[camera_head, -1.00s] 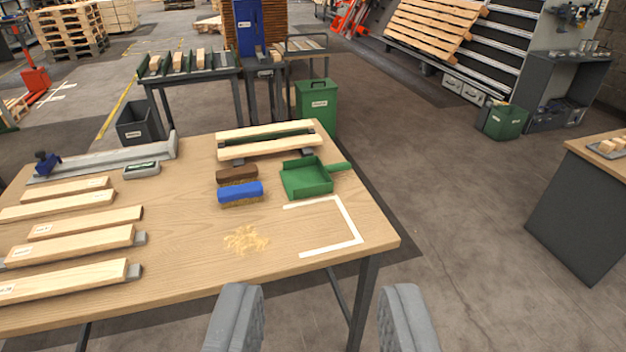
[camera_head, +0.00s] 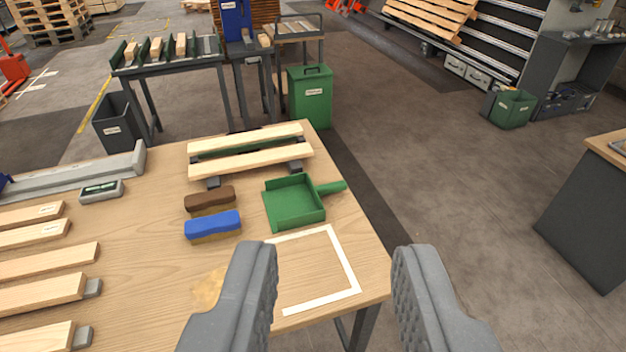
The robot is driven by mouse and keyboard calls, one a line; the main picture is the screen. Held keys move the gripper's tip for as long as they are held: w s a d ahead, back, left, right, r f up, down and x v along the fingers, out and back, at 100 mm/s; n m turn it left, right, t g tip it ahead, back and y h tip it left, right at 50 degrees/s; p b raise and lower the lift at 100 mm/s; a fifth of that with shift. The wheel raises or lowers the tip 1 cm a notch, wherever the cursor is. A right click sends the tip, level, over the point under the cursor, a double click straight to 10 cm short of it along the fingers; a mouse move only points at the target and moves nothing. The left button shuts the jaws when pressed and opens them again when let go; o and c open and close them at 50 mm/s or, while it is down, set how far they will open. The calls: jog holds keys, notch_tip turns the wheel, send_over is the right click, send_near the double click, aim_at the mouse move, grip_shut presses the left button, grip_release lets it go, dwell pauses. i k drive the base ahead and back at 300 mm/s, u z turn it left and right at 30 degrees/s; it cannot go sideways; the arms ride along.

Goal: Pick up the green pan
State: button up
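The green pan (camera_head: 295,203) is a dustpan lying on the wooden table (camera_head: 150,235), with its handle pointing right toward the table's right edge. My gripper (camera_head: 335,262) is open and empty, its two grey fingers wide apart in the foreground. The pan appears beyond the fingertips, a little left of the middle of the gap, and nothing touches it. The pan's tray and handle are both fully visible.
A blue brush (camera_head: 213,224) and a brown brush (camera_head: 209,198) lie left of the pan. Wooden slats (camera_head: 250,160) on grey supports lie behind it. A white taped outline (camera_head: 345,262) and sawdust (camera_head: 208,288) are nearer. A green bin (camera_head: 311,98) stands beyond the table.

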aim_at(292, 201)
jog(key=i, duration=0.95)
jog(key=u, duration=0.1)
